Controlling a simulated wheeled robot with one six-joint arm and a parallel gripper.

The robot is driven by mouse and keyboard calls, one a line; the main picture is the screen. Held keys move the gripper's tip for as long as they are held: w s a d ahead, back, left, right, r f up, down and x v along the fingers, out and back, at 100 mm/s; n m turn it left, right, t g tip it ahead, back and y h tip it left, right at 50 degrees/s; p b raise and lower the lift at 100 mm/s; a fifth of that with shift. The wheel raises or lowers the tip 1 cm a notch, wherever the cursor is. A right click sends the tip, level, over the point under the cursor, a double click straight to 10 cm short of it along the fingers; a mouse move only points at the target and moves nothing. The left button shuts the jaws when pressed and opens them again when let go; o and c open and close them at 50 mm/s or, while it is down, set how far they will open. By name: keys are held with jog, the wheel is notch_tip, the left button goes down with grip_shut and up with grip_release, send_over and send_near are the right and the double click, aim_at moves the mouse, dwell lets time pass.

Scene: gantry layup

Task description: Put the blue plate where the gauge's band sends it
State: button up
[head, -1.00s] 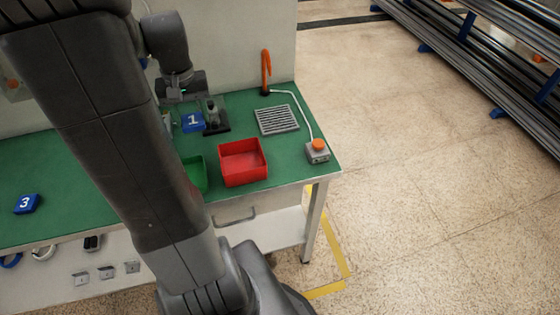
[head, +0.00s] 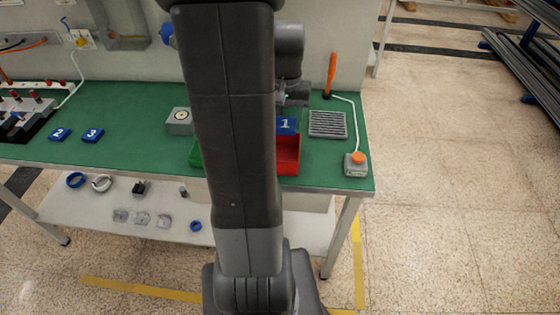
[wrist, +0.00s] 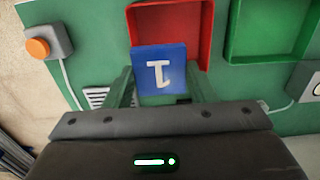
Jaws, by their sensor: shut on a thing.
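The blue plate marked 1 (head: 286,125) is between the fingers of my gripper (wrist: 160,88), which is shut on it. In the wrist view the plate (wrist: 160,68) overlaps the near edge of the red bin (wrist: 204,30) and seems held above the table; its height is unclear. In the head view my arm hides part of the red bin (head: 288,155) and most of the green bin (head: 195,153). The gauge (head: 179,122), a grey box with a round pale dial, stands left of my arm. Its needle and band are too small to read.
Blue plates marked 2 (head: 60,134) and 3 (head: 92,135) lie on the green table (head: 130,110) at the left. A grey grate (head: 327,124), an orange-button box (head: 356,163) and an upright orange-handled item (head: 330,75) are at the right.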

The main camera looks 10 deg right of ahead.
jog(key=shift+f, duration=0.65)
jog(key=o, duration=1.1)
jog(key=shift+c, duration=0.2)
jog(key=shift+r, duration=0.15)
notch_tip(320, 180, up, 14)
jog(key=shift+f, duration=0.2)
